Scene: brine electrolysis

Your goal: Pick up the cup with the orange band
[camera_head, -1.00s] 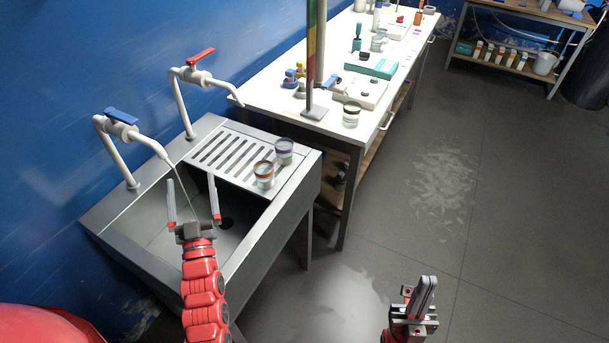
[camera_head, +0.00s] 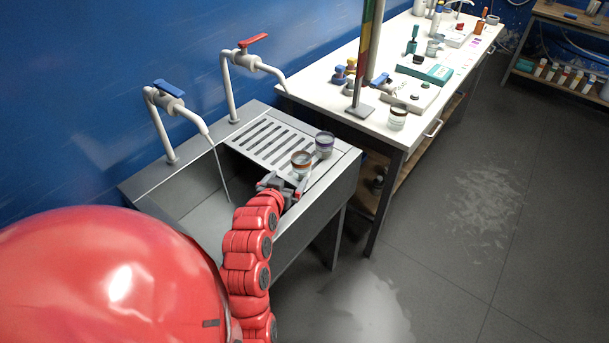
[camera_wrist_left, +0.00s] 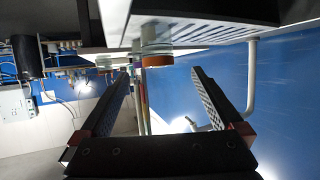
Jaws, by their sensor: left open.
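The cup with the orange band (camera_head: 301,161) stands upright on the slotted drainboard at the right of the sink, near its front edge. My left gripper (camera_head: 283,184) is open and just in front of this cup, partly hiding its lower part. In the left wrist view, which is upside down, the orange-banded cup (camera_wrist_left: 157,58) shows beyond and between the two open fingers (camera_wrist_left: 160,76). Nothing is held. I cannot tell whether the fingertips reach beside the cup. My right gripper is out of view.
A purple-banded cup (camera_head: 324,146) stands close behind and right of the orange-banded one. A cup with a dark band (camera_head: 397,118) stands on the white bench (camera_head: 330,93). Two taps rise behind the sink (camera_head: 150,187); water runs from the blue-handled tap (camera_head: 180,102).

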